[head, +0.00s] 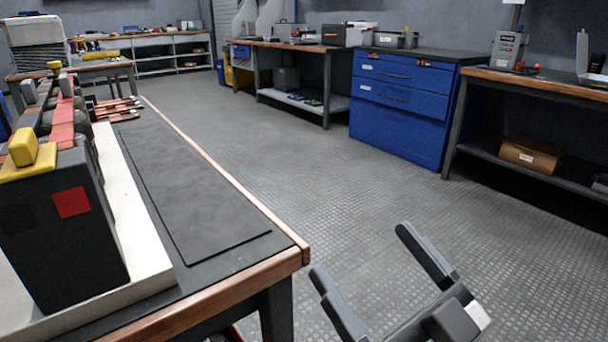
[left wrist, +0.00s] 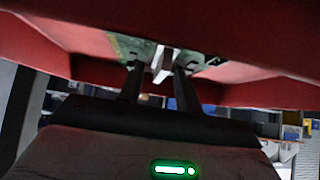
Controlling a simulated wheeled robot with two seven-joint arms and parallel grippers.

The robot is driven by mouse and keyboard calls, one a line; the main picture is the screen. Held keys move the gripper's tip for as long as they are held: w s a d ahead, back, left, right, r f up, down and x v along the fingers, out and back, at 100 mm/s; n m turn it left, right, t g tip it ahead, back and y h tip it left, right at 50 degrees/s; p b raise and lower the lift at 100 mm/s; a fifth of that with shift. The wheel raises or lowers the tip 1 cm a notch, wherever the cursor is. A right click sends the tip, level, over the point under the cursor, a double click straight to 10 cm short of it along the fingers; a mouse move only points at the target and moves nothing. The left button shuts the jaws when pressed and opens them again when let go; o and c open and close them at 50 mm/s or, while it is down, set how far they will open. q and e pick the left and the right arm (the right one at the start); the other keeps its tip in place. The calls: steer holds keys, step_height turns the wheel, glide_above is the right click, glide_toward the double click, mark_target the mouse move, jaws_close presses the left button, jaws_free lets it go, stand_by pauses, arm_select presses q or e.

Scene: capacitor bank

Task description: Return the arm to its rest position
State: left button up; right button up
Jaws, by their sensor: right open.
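My right gripper (head: 362,251) shows at the bottom of the head view, over the floor to the right of the near bench. Its two grey fingers are wide apart with nothing between them. My left gripper (left wrist: 158,75) shows only in the left wrist view. Its two dark fingers point up under a red surface (left wrist: 230,40), with a pale piece (left wrist: 163,62) near their tips. I cannot tell whether they touch it. In the head view, the capacitor bank (head: 62,235) is a dark block with a red square and yellow and copper-coloured parts on top, at the left.
The near bench has a wooden edge (head: 225,180) and a black mat (head: 190,195). A white tray (head: 135,220) lies under the bank. Red-handled tools (head: 115,108) lie behind it. A blue drawer cabinet (head: 400,105) and a side bench (head: 545,85) stand across open floor.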

arm_select(q)
steer(key=shift+b, duration=0.3)
steer(key=shift+r+b, duration=0.4)
steer(key=shift+b, duration=1)
steer(key=shift+r+p, duration=0.55)
steer(key=shift+p, duration=0.05)
arm_select(e)
steer(key=shift+s+r+n+y, duration=0.35)
steer(key=shift+n+y, duration=0.35)
steer(key=shift+n, duration=0.3)
arm_select(q)
steer(key=shift+s+r, duration=0.1)
steer(key=shift+s, duration=0.05)
arm_select(e)
steer(key=shift+r, duration=0.1)
